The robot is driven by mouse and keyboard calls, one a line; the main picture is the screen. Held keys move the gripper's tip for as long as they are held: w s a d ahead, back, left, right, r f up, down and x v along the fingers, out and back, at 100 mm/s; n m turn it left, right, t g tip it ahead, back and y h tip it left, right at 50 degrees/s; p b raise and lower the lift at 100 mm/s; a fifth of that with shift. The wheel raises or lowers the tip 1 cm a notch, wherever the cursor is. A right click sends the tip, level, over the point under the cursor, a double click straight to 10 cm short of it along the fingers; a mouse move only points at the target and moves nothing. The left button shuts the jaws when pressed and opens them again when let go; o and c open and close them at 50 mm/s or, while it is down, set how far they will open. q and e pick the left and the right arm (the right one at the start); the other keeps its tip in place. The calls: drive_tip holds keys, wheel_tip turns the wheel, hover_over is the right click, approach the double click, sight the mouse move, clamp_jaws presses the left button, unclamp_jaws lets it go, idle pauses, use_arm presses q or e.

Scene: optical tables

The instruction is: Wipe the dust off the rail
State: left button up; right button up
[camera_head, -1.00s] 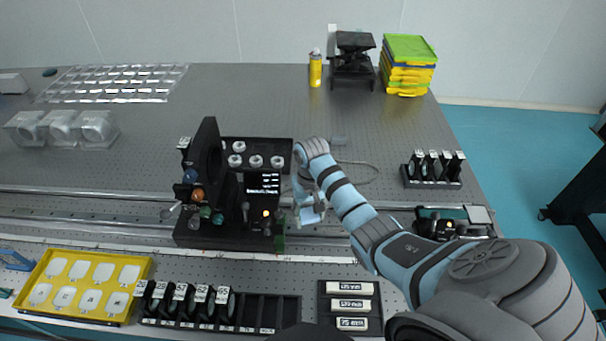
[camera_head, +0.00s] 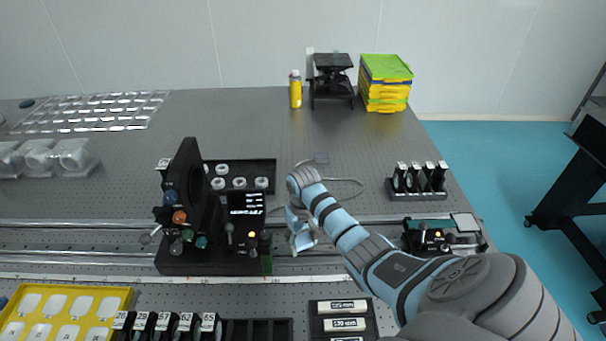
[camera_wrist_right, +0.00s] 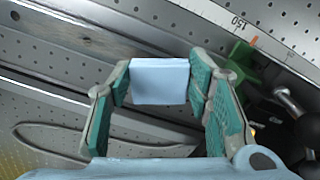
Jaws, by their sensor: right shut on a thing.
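The rail (camera_head: 80,254) is a long silver metal track running left to right across the optical table; it also shows in the right wrist view (camera_wrist_right: 55,62). My right gripper (camera_head: 300,240) is over the rail, just right of a black optical device. In the right wrist view my right gripper (camera_wrist_right: 160,82) is shut on a pale blue block (camera_wrist_right: 160,76), held between its green finger pads above the rail. I cannot tell whether the block touches the rail. Dust on the rail cannot be made out. My left gripper is not in view.
The black device (camera_head: 185,205) with coloured knobs stands across the rail, left of my gripper. A green-and-black unit (camera_head: 425,235) sits on the rail to the right. A cable (camera_head: 350,184) lies behind. A yellow tray (camera_head: 120,298) and labelled boxes (camera_head: 343,308) are in front.

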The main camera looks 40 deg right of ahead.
drive_tip(key=shift+s+r, duration=0.1)
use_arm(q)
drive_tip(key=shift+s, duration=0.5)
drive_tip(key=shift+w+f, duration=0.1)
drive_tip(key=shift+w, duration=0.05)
use_arm(e)
drive_tip(key=shift+f, duration=0.35)
use_arm(q)
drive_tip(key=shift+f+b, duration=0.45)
drive_tip(key=shift+b, duration=0.1)
use_arm(e)
drive_tip(key=shift+f, duration=0.8)
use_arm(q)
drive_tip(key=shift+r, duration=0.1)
use_arm(e)
drive_tip(key=shift+r, duration=0.1)
